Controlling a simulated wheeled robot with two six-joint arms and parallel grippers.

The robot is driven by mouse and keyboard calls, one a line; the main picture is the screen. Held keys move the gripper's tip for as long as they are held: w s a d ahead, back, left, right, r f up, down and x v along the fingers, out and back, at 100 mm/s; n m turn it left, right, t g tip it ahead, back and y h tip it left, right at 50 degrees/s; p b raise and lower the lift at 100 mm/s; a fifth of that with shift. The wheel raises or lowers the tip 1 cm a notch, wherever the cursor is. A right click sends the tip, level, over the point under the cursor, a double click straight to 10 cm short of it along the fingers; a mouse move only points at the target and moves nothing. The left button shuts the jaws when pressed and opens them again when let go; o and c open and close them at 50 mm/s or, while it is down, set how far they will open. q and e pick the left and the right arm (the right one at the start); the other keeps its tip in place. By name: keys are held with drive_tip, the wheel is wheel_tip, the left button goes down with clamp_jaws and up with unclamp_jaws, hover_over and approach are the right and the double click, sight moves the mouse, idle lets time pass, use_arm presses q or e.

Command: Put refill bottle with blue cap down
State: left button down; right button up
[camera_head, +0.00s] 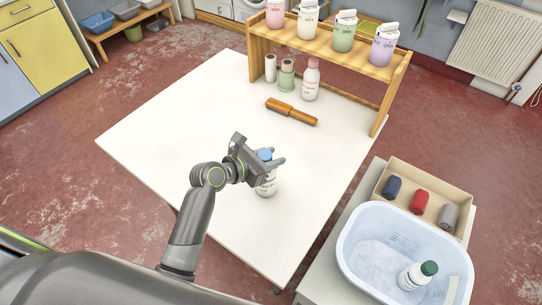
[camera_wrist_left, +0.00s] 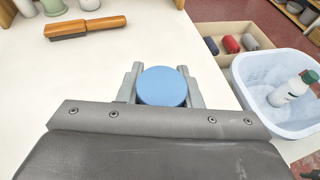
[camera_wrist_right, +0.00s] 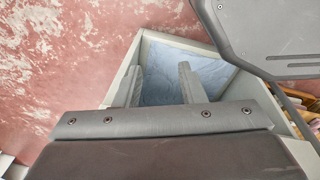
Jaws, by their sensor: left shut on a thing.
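The refill bottle with the blue cap (camera_head: 266,187) is white with dark lettering and is upright at the middle of the white table (camera_head: 190,120). My left gripper (camera_head: 270,162) is shut around its upper part, just under the cap. In the left wrist view the round blue cap (camera_wrist_left: 162,86) sits between the two fingers, and the bottle's body is hidden below it. I cannot tell whether its base touches the table. My right gripper (camera_wrist_right: 156,85) shows only in its own wrist view; its fingers are apart with nothing between them.
A wooden shelf (camera_head: 335,50) with several coloured bottles stands at the table's back. At right are a white basin (camera_head: 350,265) holding a green-capped bottle (camera_head: 417,275) and a box (camera_head: 455,185) of rolls. Table surface around the blue-capped bottle is clear.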

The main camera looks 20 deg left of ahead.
use_arm(q)
drive_tip(key=c, duration=1)
unclamp_jaws()
drive_tip(key=shift+f, duration=0.1)
drive_tip(key=v, duration=1.2)
drive_tip(key=shift+r, duration=0.2)
